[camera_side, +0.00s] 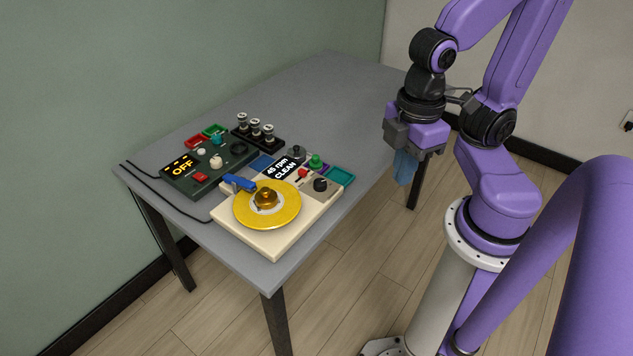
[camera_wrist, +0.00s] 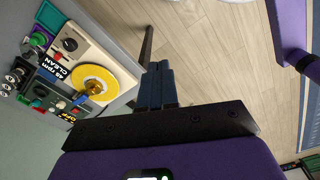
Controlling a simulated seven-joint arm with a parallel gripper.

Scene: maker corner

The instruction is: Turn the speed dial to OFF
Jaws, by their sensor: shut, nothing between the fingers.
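A cream record player (camera_side: 268,243) sits near the table's front corner, with a yellow disc (camera_side: 283,213) on it. Its label reads "45 rpm CLEAN" (camera_side: 283,169). A black dial (camera_side: 320,185) stands on its right part, beside a small red control (camera_side: 303,174); I cannot read its setting marks. The dial also shows in the wrist view (camera_wrist: 70,45). My gripper (camera_side: 403,180) has blue fingers, shut and empty, and hangs in the air right of the table, well apart from the dial. The fingers also show in the wrist view (camera_wrist: 158,66).
A dark green box (camera_side: 190,185) with a display reading "OFF" (camera_side: 183,168) and several knobs stands left of the player. Several upright pieces stand in a black rack (camera_side: 270,142) behind. A blue arm (camera_side: 239,183) reaches over the disc. The table's (camera_side: 310,80) far part is clear.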

